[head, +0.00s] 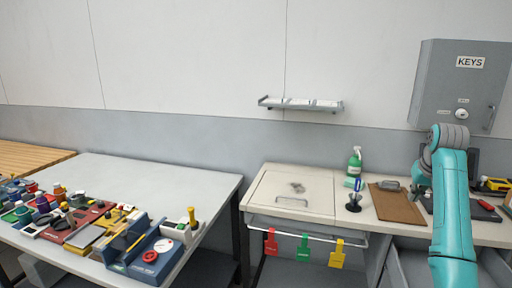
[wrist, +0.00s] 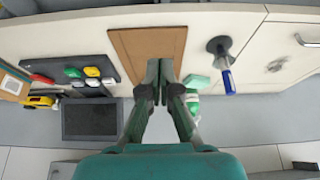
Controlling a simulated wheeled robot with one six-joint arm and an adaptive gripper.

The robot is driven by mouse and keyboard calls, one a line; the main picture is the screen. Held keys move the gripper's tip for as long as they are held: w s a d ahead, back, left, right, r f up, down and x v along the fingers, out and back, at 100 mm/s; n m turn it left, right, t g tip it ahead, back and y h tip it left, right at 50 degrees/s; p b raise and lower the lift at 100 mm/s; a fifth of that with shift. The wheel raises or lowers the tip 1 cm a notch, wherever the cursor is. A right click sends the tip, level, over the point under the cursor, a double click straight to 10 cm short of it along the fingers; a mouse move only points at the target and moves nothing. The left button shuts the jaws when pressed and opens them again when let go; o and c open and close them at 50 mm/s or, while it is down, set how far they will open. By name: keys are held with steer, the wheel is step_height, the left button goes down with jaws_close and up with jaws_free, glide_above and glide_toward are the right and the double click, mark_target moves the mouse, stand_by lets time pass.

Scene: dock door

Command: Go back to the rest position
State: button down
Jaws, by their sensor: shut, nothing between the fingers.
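My gripper (head: 421,188) is at the right in the head view, over the right part of the cream counter, at the end of my teal arm. In the wrist view my gripper (wrist: 165,68) has its two fingers together with nothing between them. The fingertips overlap the brown clipboard (wrist: 148,42) in that view. The clipboard (head: 398,208) lies flat on the counter in the head view. My forearm hides part of the counter behind it.
A pen stand (head: 354,202), green spray bottle (head: 355,162) and hatch with handle (head: 292,194) are left of the clipboard. A grey key cabinet (head: 455,75) hangs above. Coloured tags hang from the front rail (head: 310,231). A grey table (head: 185,182) holds several lock devices.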

steer(key=s+a+f+t, duration=0.1)
steer(key=a+f, duration=0.2)
steer(key=f, duration=0.6)
steer(key=s+a+f, duration=0.2)
steer(key=a+f, duration=0.1)
steer(key=f, duration=0.7)
steer(key=s+a+f+t, duration=0.1)
steer(key=a+f, duration=0.2)
steer(key=f, duration=0.6)
steer(key=s+a+f+n+t, duration=0.1)
steer(key=s+a+f, duration=0.4)
steer(key=s+f, duration=0.35)
steer(key=s+a+f+t, duration=0.2)
steer(key=s+a+f, duration=0.3)
steer(key=s+f, duration=0.3)
steer(key=s+a+r+n+t, duration=0.1)
steer(key=s+a, duration=0.3)
steer(key=s, duration=0.8)
steer(key=s+a+r+t, duration=0.1)
steer(key=s+a, duration=0.2)
steer(key=s, duration=0.8)
steer(key=s+a+r+n+t+y, duration=0.1)
steer(key=s+a+r+t, duration=0.2)
steer(key=s+r, duration=1.4)
steer(key=v, duration=0.3)
